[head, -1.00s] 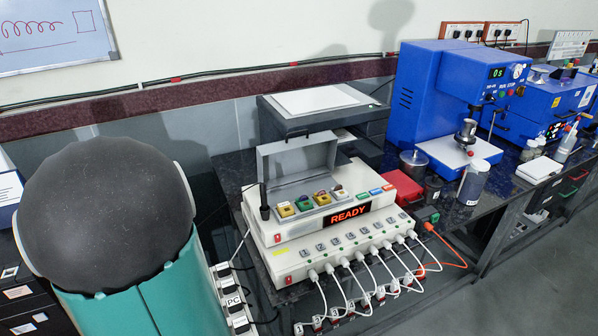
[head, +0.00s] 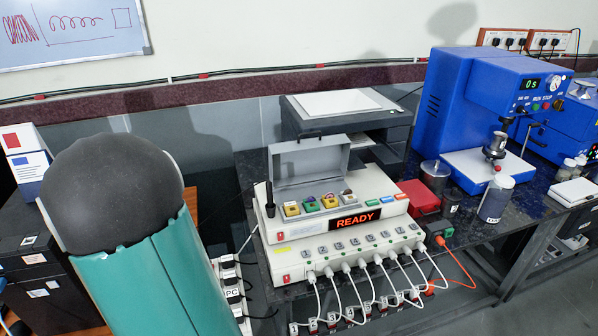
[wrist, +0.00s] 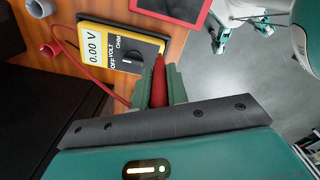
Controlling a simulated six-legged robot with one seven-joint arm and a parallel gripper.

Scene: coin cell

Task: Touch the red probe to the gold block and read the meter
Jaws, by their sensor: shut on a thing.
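In the wrist view my gripper (wrist: 159,88) is shut on the red probe (wrist: 159,68), whose tapered tip points up the picture, away from my palm. The yellow meter (wrist: 93,46) lies on an orange-brown wooden top just left of the probe. Its display reads 0.00 V, and its black dial panel is marked OFF, VOLT and OHM. A red lead (wrist: 66,62) curves from the upper left past the meter toward my gripper. The probe tip is near the meter's right end. I cannot make out a gold block in either view. My gripper does not show in the head view.
A red-edged dark panel (wrist: 185,12) lies beyond the probe tip. Red (wrist: 49,49) and grey (wrist: 40,8) round pieces stand left of the meter. In the head view, a white unit showing READY (head: 358,221) and a blue machine (head: 450,110) stand on the dark bench.

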